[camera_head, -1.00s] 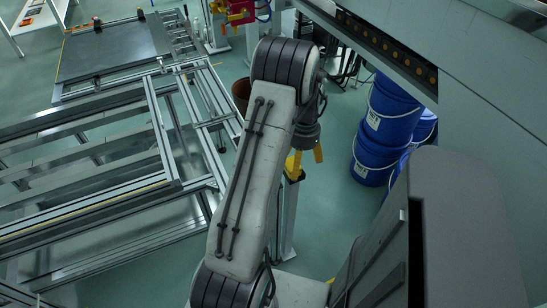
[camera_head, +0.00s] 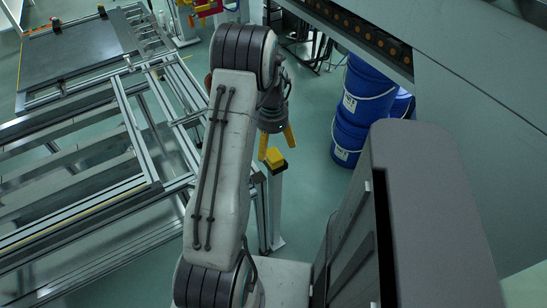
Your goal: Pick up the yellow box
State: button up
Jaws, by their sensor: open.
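The yellow box (camera_head: 275,158) sits on top of a narrow grey post (camera_head: 277,205), right of the metal frame. My gripper (camera_head: 276,145) has two yellow fingers that point down and are spread apart, with nothing held between them. It appears just above the box in the picture, with the left fingertip near the box's upper left and the right fingertip up and to its right. I cannot tell the exact height gap between fingertips and box.
A low aluminium frame (camera_head: 135,120) fills the left side, with a dark panel (camera_head: 75,50) at its far end. Blue buckets (camera_head: 360,105) are stacked at right of the post. Green floor (camera_head: 308,165) is clear between post and buckets.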

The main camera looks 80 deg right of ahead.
aim_at(272, 154)
jog(key=shift+d+f, duration=0.15)
jog(key=shift+f, duration=2.95)
jog(key=shift+c, duration=0.4)
jog(key=c, duration=1.4)
